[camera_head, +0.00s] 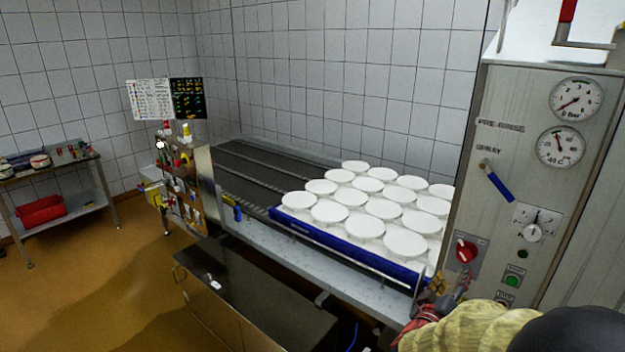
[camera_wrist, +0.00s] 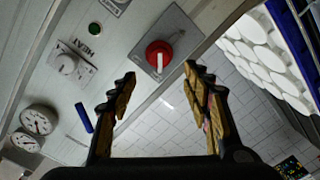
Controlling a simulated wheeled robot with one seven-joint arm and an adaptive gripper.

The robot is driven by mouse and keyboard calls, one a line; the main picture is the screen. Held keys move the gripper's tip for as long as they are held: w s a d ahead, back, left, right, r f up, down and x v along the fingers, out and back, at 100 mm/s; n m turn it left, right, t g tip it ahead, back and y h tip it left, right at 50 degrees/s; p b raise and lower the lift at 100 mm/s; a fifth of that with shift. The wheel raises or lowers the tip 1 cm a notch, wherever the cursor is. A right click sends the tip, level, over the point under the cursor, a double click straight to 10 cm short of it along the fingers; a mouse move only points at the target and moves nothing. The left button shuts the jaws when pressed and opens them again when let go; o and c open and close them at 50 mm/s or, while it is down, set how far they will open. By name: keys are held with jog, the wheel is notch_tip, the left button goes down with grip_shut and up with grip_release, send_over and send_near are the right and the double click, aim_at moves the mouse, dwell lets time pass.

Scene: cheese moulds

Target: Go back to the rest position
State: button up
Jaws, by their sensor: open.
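My gripper (camera_head: 440,290) is at the lower right of the head view, in front of the lower left part of the machine's control panel (camera_head: 510,130). In the wrist view my gripper (camera_wrist: 160,85) is open, its two fingers spread apart with nothing between them. A red rotary switch (camera_wrist: 159,58) on a grey plate shows beyond and between the fingertips. The same red switch (camera_head: 466,251) shows just above my gripper in the head view. The fingers appear apart from it.
White round moulds (camera_head: 384,209) stand in rows on a conveyor (camera_head: 270,170) behind a blue rail (camera_head: 340,246), left of my gripper. A steel cabinet (camera_head: 250,290) stands below. A side table (camera_head: 60,175) is at far left. Brown floor (camera_head: 100,270) is open there.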

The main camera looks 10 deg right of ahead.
jog(key=w+a+f+m+y, duration=0.1)
jog(key=w+a+f+y, duration=0.1)
jog(key=a+f+y, duration=0.6)
jog(key=s+a+f+g+y, duration=0.3)
jog(key=a+f, duration=0.2)
jog(key=a, duration=0.3)
jog(key=s+a+r+g+y+b, duration=0.1)
jog(key=s+a+g+y+b, duration=0.2)
jog(key=s+a, duration=0.7)
jog(key=s+r+n+b, duration=0.1)
jog(key=s+r+b, duration=0.1)
jog(key=s, duration=0.4)
jog(key=s+a+r+b, duration=0.1)
jog(key=s+r+b, duration=0.1)
jog(key=s+r, duration=0.3)
jog(key=shift+s+a+r+n+h+b, duration=0.3)
jog(key=shift+s+n+b, duration=0.05)
jog(key=shift+s+n, duration=0.1)
